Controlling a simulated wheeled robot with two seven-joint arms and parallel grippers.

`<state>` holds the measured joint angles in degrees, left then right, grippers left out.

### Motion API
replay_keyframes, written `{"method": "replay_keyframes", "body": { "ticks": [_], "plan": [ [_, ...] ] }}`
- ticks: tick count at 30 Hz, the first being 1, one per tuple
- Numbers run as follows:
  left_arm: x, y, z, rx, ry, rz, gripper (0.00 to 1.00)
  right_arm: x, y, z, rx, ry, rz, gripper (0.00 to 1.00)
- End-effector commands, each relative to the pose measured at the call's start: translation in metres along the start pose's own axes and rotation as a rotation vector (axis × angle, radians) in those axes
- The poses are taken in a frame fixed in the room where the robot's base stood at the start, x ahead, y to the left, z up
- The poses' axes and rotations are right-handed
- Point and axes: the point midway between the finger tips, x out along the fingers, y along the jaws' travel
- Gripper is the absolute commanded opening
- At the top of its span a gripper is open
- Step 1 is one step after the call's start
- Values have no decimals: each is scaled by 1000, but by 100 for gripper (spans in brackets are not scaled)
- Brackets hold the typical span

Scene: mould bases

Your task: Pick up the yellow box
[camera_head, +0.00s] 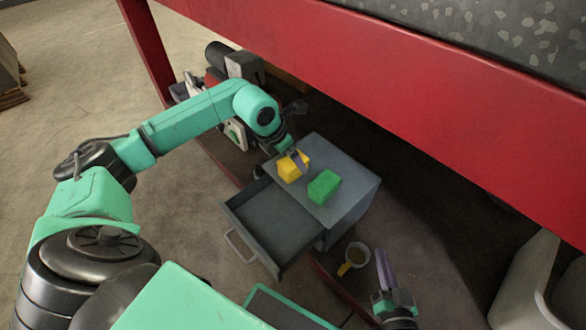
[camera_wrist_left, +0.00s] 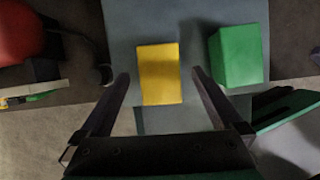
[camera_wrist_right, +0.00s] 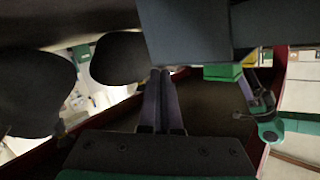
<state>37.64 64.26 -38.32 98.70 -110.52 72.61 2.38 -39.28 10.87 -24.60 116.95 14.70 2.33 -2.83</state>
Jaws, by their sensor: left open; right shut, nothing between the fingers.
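The yellow box (camera_head: 291,167) sits on the top of a grey drawer cabinet (camera_head: 349,203), near its left edge. My left gripper (camera_head: 298,158) is right at it, with a finger showing beside the box. In the left wrist view, the yellow box (camera_wrist_left: 158,74) lies between the open fingers of my left gripper (camera_wrist_left: 158,84), closer to the left finger, with gaps on both sides. My right gripper (camera_head: 383,262) is low at the bottom right, away from the box. In the right wrist view, its fingers (camera_wrist_right: 160,75) are together and empty.
A green box (camera_head: 323,187) stands on the cabinet just right of the yellow one. The cabinet's drawer (camera_head: 268,223) is pulled out and looks empty. A red beam (camera_head: 400,90) runs above the cabinet.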

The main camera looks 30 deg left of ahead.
Motion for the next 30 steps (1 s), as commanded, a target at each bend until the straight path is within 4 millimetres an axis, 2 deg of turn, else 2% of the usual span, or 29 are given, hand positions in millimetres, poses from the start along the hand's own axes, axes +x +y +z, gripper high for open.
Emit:
{"method": "replay_keyframes", "body": {
  "ticks": [6, 12, 16, 21, 22, 26, 27, 29, 30],
  "plan": [
    [13, 0, 0, 0, 0, 1, 100, 20, -1, -56, -46, 159, -18, 0],
    [22, 0, 0, 0, -1, 0, 100, 30, -4, -104, -84, 289, -35, 0],
    [24, 0, 0, 0, -1, 0, 100, 31, -6, -118, -93, 325, -39, 0],
    [24, 0, 0, 0, -1, 0, 100, 31, -6, -119, -94, 326, -39, 0],
    [24, 0, 0, 0, 0, 0, 96, 30, -6, -119, -94, 326, -39, 0],
    [24, 0, 0, 0, 0, 0, 46, 31, -6, -119, -93, 325, -39, 0],
    [24, 0, 0, 0, 0, 0, 31, 31, -6, -119, -93, 325, -40, 0],
    [24, 0, 0, 0, 0, 0, 8, 31, -6, -119, -93, 325, -40, 0],
    [24, 0, 0, 0, 0, 0, 0, 31, -6, -119, -93, 325, -40, 0]
  ]
}}
